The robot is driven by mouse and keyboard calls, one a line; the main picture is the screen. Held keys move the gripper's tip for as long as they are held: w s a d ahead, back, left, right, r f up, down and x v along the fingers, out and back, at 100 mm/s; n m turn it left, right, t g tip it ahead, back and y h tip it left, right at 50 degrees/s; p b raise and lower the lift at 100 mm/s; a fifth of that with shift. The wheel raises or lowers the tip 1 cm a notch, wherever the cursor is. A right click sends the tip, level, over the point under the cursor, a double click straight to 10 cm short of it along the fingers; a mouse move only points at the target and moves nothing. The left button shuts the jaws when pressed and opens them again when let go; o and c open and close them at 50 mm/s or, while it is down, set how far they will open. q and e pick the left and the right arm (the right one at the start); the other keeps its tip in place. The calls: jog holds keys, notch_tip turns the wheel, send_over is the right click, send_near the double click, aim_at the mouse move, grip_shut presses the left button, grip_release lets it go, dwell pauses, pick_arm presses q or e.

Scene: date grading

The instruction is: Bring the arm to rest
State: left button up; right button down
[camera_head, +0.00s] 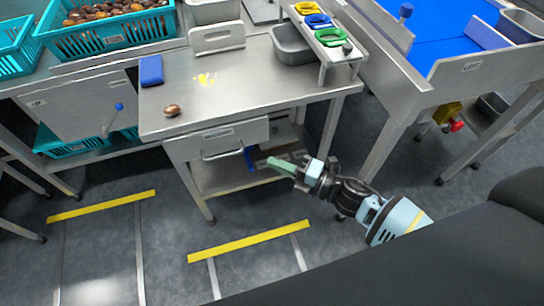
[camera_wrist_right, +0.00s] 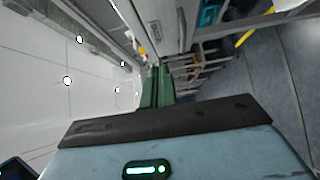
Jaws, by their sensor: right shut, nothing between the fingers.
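My right gripper (camera_head: 272,164) has green fingers and is in front of the steel table (camera_head: 255,93), near its drawer and lower shelf. Its fingers are shut together with nothing between them, and it points left in the head view. In the right wrist view the green fingers (camera_wrist_right: 157,85) lie side by side. The right arm comes in from the lower right. My left gripper is not in view.
A teal crate of dates (camera_head: 110,38) stands at the back left. Yellow lines (camera_head: 250,241) mark the open floor.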

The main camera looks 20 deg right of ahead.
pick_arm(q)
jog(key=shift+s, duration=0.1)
